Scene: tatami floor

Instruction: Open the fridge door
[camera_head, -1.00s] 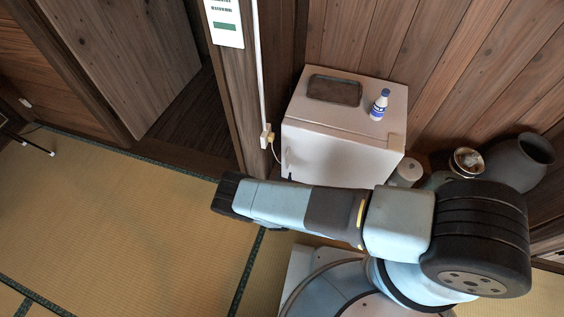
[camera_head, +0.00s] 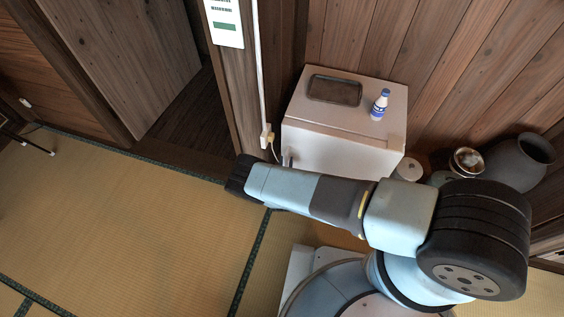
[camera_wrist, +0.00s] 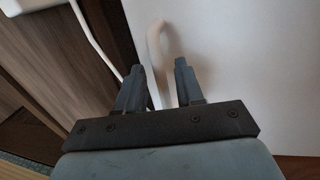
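The small white fridge (camera_head: 345,118) stands against the wood wall in the head view, and its door looks shut. The arm covers the lower part of its front. In the wrist view the white door (camera_wrist: 240,70) fills the right side, with a pale curved handle (camera_wrist: 155,45) near its left edge. My gripper (camera_wrist: 158,75) is open, its two dark fingers pointing toward the door. The handle's lower part shows in the gap between the fingers. I cannot tell whether either finger touches it. In the head view my arm hides most of the gripper.
A dark tray (camera_head: 335,90) and a blue-and-white bottle (camera_head: 380,104) stand on the fridge top. A wooden post (camera_head: 237,100) with a white cable is close on the left. Pots (camera_head: 519,162) stand on the right. The tatami (camera_head: 120,235) at left is clear.

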